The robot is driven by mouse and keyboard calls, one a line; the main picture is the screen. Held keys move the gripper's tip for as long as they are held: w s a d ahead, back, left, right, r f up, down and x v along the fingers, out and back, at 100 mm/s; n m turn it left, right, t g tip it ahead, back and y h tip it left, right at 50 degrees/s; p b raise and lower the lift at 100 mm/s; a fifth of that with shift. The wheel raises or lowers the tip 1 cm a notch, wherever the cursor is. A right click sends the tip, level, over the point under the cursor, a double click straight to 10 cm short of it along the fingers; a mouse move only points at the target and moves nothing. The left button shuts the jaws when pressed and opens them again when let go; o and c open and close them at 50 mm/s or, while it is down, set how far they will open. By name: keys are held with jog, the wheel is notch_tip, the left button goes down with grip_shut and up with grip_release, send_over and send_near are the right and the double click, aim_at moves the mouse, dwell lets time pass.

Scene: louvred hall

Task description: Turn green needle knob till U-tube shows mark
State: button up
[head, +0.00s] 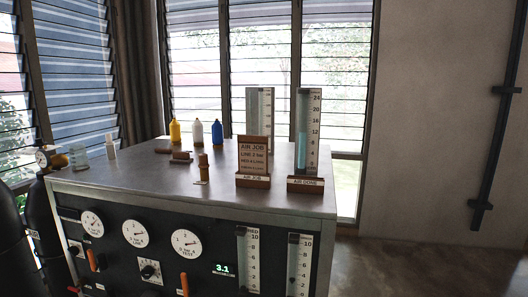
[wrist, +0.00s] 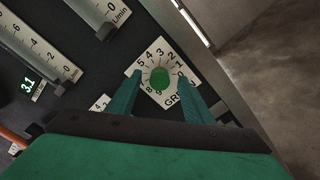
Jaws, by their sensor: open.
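The green needle knob (wrist: 159,78) sits on a white numbered dial plate (wrist: 165,55) in the wrist view. My gripper (wrist: 158,80) is open, with one green finger on each side of the knob. I cannot tell whether the fingers touch it. In the head view, a tall gauge with a pale blue column (head: 303,146) and a numbered scale stands on the cabinet top; I cannot tell for sure that it is the U-tube, nor read its mark. The gripper and knob are out of the head view.
The metal cabinet (head: 110,176) carries dials, two flow tubes (head: 248,262) and a display (head: 223,269) reading 3.1. On top are a wooden AIR JOB sign (head: 253,155) and yellow, white and blue bottles (head: 217,132). Bare floor (wrist: 285,70) lies right of the panel.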

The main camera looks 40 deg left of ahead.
jog(key=shift+v, duration=2.75)
jog(key=v, duration=1)
jog(key=shift+s+d, duration=0.25)
jog(key=shift+d, duration=0.05)
jog(key=shift+f, duration=0.1)
